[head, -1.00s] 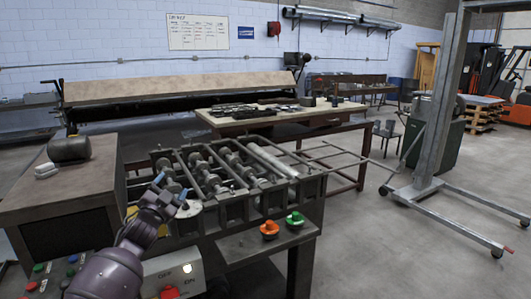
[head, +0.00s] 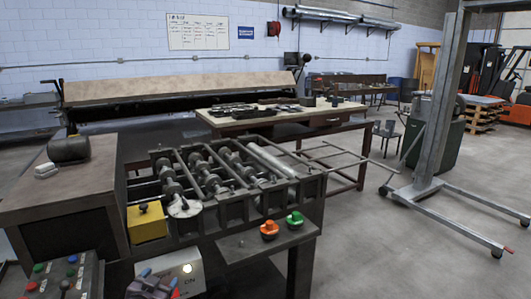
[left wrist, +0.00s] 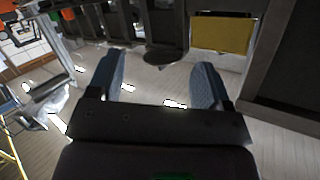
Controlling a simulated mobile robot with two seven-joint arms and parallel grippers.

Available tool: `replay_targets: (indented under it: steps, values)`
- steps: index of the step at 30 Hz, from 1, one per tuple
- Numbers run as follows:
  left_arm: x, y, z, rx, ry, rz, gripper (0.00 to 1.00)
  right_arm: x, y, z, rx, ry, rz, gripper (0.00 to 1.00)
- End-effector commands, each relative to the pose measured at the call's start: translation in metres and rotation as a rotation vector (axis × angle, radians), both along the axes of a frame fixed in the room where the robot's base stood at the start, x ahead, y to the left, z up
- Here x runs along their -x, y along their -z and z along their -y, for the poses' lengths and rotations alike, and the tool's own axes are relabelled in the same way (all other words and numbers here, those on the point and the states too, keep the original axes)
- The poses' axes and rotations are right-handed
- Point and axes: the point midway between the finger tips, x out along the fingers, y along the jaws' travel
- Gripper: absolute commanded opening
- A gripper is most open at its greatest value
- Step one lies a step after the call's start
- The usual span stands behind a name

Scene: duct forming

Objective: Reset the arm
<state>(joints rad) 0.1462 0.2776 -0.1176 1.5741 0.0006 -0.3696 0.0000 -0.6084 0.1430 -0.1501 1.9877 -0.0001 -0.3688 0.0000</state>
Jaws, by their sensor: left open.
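My left gripper (head: 158,277) is at the bottom edge of the head view, in front of the control box (head: 190,272) with a lit lamp and an "ON" label. Its blue fingers are spread apart with nothing between them. In the left wrist view the open fingers (left wrist: 161,78) point toward the floor and the machine's underside. Most of my left arm is out of the head view. My right gripper is not in view.
The roller machine (head: 225,180) stands ahead, with a yellow box (head: 147,222) and a round dial (head: 185,207) on its near side. Orange (head: 269,229) and green (head: 295,220) knobs sit on a shelf. A button panel (head: 62,279) is at lower left.

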Motion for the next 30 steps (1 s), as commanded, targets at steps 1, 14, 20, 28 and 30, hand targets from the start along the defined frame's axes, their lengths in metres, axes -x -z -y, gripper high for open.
replay_targets:
  steps: [1, 14, 20, 28, 30]
  values:
    - [0.023, 0.018, 0.001, 0.014, -0.005, -0.027, 0.72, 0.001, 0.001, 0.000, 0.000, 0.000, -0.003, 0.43]
    - [0.198, 0.098, 0.007, 0.117, -0.069, -0.198, 0.72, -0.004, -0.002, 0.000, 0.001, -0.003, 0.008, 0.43]
    - [0.269, 0.110, 0.010, 0.158, -0.112, -0.263, 0.72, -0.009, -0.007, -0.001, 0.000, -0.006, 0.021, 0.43]
    - [0.311, 0.112, 0.011, 0.181, -0.143, -0.300, 0.72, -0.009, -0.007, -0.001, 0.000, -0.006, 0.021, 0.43]
    - [0.313, 0.112, 0.012, 0.182, -0.145, -0.301, 0.72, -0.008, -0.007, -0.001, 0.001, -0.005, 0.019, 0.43]
